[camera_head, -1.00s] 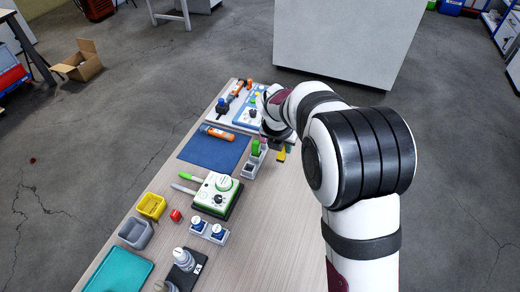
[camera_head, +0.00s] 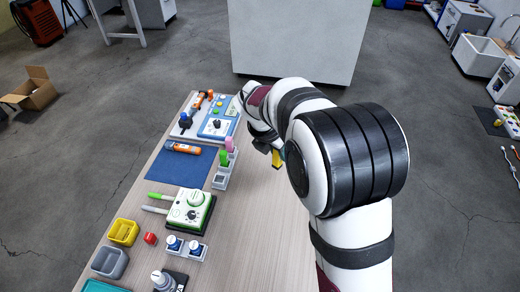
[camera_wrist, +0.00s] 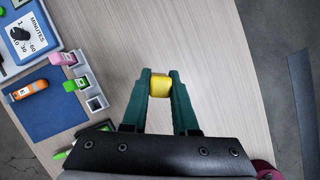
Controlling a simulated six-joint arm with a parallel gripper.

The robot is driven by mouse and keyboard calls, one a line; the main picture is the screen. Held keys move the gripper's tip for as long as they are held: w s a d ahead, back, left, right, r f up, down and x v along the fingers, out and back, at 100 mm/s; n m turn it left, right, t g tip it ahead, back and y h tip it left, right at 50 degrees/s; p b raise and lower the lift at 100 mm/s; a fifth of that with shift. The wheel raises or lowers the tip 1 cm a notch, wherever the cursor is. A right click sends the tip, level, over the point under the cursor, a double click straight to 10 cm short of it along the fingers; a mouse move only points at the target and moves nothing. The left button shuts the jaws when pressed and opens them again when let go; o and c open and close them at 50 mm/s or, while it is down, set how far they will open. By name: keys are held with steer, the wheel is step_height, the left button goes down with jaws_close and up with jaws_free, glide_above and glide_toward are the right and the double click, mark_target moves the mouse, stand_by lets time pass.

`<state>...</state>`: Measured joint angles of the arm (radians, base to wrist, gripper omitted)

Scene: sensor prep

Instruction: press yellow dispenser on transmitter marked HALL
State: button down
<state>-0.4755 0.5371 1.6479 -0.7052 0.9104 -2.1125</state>
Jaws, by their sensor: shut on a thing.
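My gripper (camera_wrist: 160,84) is shut on the yellow dispenser (camera_wrist: 160,87), which shows as a small yellow block between its green fingertips. In the head view the yellow dispenser (camera_head: 277,159) hangs right of the dispenser rack, partly hidden by my arm. Two white transmitters with blue faces (camera_head: 173,243) (camera_head: 195,248) stand in a pale holder near the front. Another transmitter (camera_head: 164,281) stands on a black base at the bottom edge. No HALL marking is readable in either view.
The rack (camera_head: 220,182) holds a pink (camera_head: 229,144) and a green dispenser (camera_head: 224,160). A green-and-white device (camera_head: 188,210), blue mat (camera_head: 178,168), blue timer panel (camera_head: 217,124), yellow bin (camera_head: 123,232) and grey bin (camera_head: 109,262) are left. The table's right strip is bare.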

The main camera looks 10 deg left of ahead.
steer(key=s+d+r+m+g, duration=0.4)
steer(key=d+m, duration=0.3)
steer(key=m, duration=0.5)
steer(key=s+d+r+m+g, duration=0.45)
steer(key=d+m, duration=0.25)
steer(key=m, duration=0.4)
steer(key=m+t+y, duration=0.5)
steer(key=m+y, duration=0.2)
steer(key=m, duration=1.8)
glide_above(182, 195)
step_height(182, 195, down, 12)
steer(key=shift+f+g, duration=0.25)
steer(key=shift+f, duration=1.2)
steer(key=shift+f, duration=0.35)
